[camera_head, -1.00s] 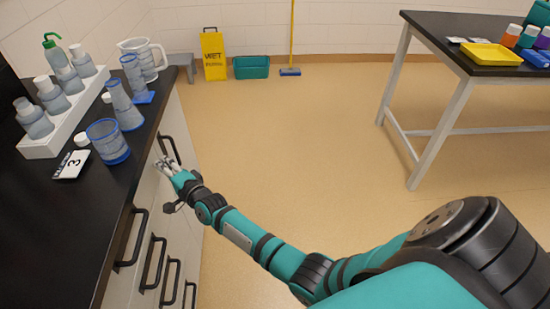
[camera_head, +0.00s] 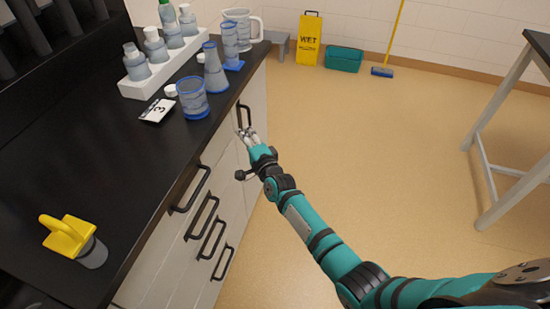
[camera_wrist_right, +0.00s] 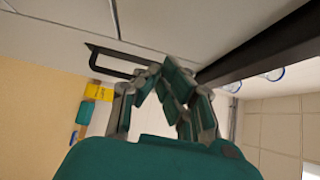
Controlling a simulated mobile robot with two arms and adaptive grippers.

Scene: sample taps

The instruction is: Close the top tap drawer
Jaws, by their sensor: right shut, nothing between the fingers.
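The white cabinet under the black counter carries a stack of drawers, with the topmost black handle (camera_head: 190,190) just below the counter edge. Another black handle (camera_head: 243,115) is farther along the cabinet front. My right gripper (camera_head: 245,135) is at that farther handle, shut and empty, with its fingers close to the white front. In the right wrist view this handle (camera_wrist_right: 112,60) is beyond the right gripper's fingertips (camera_wrist_right: 165,70), and I cannot tell whether they touch. No drawer clearly stands out from the cabinet; a small gap is hard to judge. My left gripper is out of view.
The black counter (camera_head: 120,190) holds a blue-rimmed beaker (camera_head: 192,99), a bottle rack (camera_head: 165,72), a number card (camera_head: 157,111) and a yellow-topped item (camera_head: 68,236). Open floor (camera_head: 370,150) lies right of the cabinet. A table leg (camera_head: 515,195) stands at the far right.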

